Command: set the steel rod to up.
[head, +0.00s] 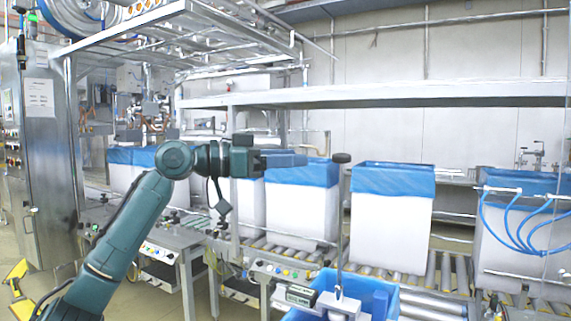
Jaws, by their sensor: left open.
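The steel rod (340,225) stands close to upright in the lower middle of the head view. A dark round knob (341,158) is at its top, and its foot meets a light grey fitting (338,304) by a blue bin. My left gripper (300,160) is level with the knob and points right towards it. A gap shows in the picture between its fingertips and the knob; the depth between them is hard to judge. The gripper is open and empty. My right gripper is not in view.
White boxes with blue liners (393,215) stand on a roller conveyor (445,270) behind the rod. A blue bin (370,290) is at the rod's foot. A control panel with buttons (280,272) is left of the rod. Blue hoses (515,235) hang at right.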

